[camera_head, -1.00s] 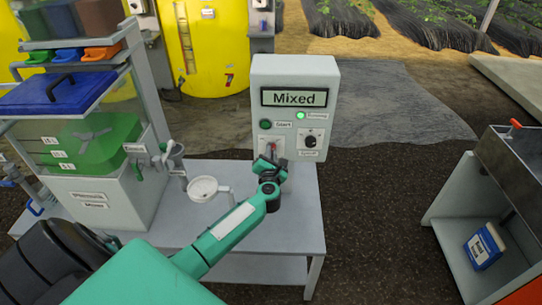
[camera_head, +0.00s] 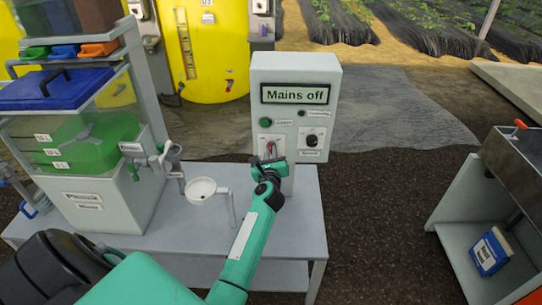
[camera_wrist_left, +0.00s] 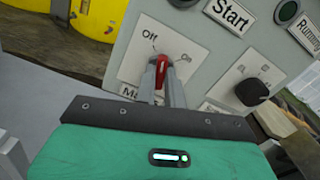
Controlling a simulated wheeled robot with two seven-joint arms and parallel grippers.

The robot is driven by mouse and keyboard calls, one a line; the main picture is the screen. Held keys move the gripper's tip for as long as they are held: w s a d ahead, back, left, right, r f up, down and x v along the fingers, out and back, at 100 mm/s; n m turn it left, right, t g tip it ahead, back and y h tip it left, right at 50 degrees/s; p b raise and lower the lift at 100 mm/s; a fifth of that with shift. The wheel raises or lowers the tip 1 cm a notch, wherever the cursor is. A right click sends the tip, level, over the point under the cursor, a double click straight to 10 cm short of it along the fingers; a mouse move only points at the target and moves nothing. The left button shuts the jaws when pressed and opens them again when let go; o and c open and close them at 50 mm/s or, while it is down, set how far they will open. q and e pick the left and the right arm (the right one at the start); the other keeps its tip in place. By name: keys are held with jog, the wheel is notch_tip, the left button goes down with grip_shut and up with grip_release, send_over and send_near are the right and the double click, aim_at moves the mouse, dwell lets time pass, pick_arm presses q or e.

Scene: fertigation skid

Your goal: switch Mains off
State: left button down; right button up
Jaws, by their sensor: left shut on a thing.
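The control box (camera_head: 292,80) stands on the grey table, and its display (camera_head: 295,94) reads "Mains off". The red mains switch handle (camera_wrist_left: 161,68) sits on a white plate marked "Off" and "On" in the left wrist view. The handle is turned toward the "Off" side. My left gripper (camera_head: 272,160) is at the box's lower left, with its two fingers shut on the red handle. The green start button (camera_head: 266,122) is above it. The running lamp (camera_head: 301,113) is dark. My right gripper is not in view.
The black selector knob (camera_head: 312,140) is just right of the mains switch. A blue-and-white container (camera_head: 489,252) sits on the right shelf.

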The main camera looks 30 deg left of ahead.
aim_at(271, 94)
pick_arm(q)
jog(key=shift+n+b, duration=0.35)
jog(key=shift+n, duration=2.45)
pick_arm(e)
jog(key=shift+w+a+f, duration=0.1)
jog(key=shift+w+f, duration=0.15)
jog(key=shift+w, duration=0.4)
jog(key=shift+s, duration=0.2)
pick_arm(q)
jog(key=c, duration=1.5)
grip_release()
